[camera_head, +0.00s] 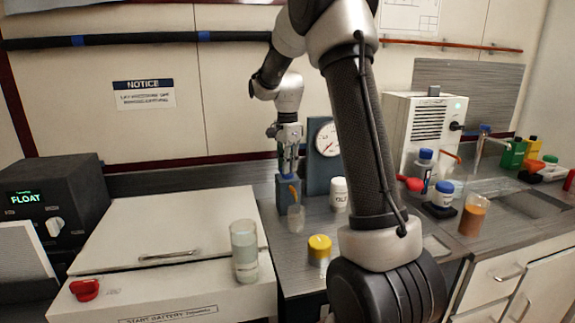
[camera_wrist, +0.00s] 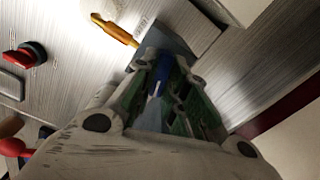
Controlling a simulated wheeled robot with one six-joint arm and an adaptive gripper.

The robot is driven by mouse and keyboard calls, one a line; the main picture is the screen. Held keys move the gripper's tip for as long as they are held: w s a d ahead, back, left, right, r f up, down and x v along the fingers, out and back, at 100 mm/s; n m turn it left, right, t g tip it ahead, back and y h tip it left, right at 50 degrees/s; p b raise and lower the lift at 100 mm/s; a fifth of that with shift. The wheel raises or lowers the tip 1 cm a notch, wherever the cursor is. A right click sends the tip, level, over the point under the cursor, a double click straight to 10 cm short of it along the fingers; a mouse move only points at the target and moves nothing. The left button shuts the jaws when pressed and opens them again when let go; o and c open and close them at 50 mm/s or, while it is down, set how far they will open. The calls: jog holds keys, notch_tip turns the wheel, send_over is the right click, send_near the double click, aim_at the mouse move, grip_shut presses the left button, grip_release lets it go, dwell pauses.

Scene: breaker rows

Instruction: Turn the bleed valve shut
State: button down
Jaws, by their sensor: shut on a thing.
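The bleed valve is a blue-grey block (camera_head: 288,196) on the worktop, left of a panel with a round gauge (camera_head: 327,139). A brass spout (camera_head: 293,192) comes out of its front, and the spout also shows in the wrist view (camera_wrist: 115,29). My gripper (camera_head: 288,170) points straight down on top of the block. In the wrist view my gripper (camera_wrist: 160,78) is shut on the valve's blue handle (camera_wrist: 162,74). The fingers hide most of the handle, so I cannot tell how far it is turned. A small clear cup (camera_head: 296,218) stands below the spout.
A white jar (camera_head: 338,193) and a yellow-capped jar (camera_head: 319,249) stand nearby. A glass of pale liquid (camera_head: 244,251) stands on the white battery cabinet (camera_head: 200,210) at left. Bottles, a beaker of brown liquid (camera_head: 473,215) and a sink lie right of my arm.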

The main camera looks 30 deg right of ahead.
jog(key=n, duration=1)
jog(key=shift+n, duration=2.1)
jog(key=c, duration=1.4)
grip_release()
jog(key=shift+c, duration=0.2)
jog(key=shift+r, duration=0.15)
